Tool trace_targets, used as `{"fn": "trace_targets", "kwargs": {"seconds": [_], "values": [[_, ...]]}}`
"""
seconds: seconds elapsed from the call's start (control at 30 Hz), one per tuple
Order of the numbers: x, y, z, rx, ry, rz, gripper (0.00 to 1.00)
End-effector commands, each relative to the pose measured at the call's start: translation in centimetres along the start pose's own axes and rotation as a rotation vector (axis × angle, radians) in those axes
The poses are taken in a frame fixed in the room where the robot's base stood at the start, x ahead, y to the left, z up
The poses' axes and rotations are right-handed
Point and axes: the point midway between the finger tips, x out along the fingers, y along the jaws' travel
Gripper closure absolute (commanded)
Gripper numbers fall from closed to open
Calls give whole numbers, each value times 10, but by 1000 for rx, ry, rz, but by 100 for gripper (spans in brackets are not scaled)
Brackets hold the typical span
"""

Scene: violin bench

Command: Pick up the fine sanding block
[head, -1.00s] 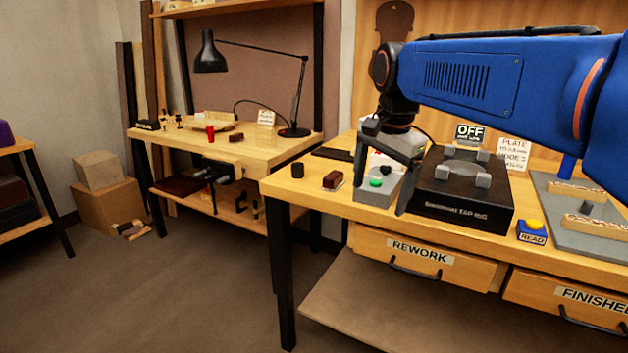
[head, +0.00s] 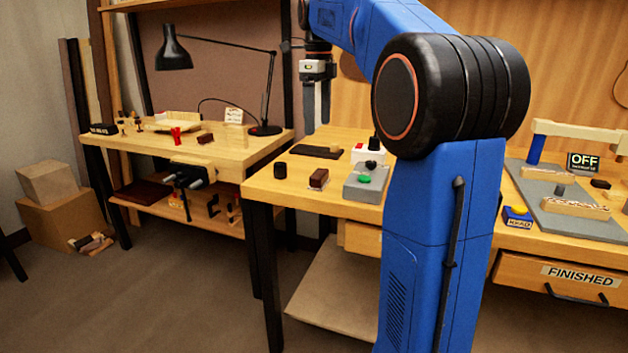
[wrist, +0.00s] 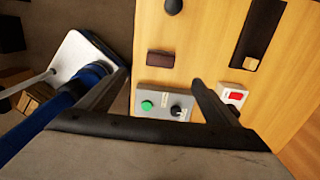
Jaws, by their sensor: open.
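A small brown block (head: 318,178) with a paler underside sits near the left end of the near bench. It also shows in the wrist view (wrist: 159,59). It looks like a sanding block, but I cannot read any grade on it. A similar dark red-brown block (head: 205,138) lies on the far bench. My gripper (head: 316,118) is raised above the near bench's left end, fingers pointing down, open and empty. In the wrist view, the brown block appears between and just beyond the fingertips (wrist: 161,78), not touching them.
A grey box with a green button (head: 368,182) stands right of the block, with a white red-switch box (wrist: 233,96) beside it. A black cylinder (head: 280,170) stands to the left. A dark strip (head: 318,152) lies behind. My arm hides the bench's middle.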

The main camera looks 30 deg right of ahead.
Motion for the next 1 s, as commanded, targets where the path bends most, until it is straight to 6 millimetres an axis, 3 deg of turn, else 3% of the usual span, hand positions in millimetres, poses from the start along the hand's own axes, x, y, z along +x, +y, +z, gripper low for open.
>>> {"fn": "trace_targets", "kwargs": {"seconds": [0.5, 0.87, 1.0], "values": [[90, 1, -1, -3, 1, 1, 16], [117, 0, -1, -4, 0, 0, 16], [136, -1, -3, -3, 1, 1, 16]]}}
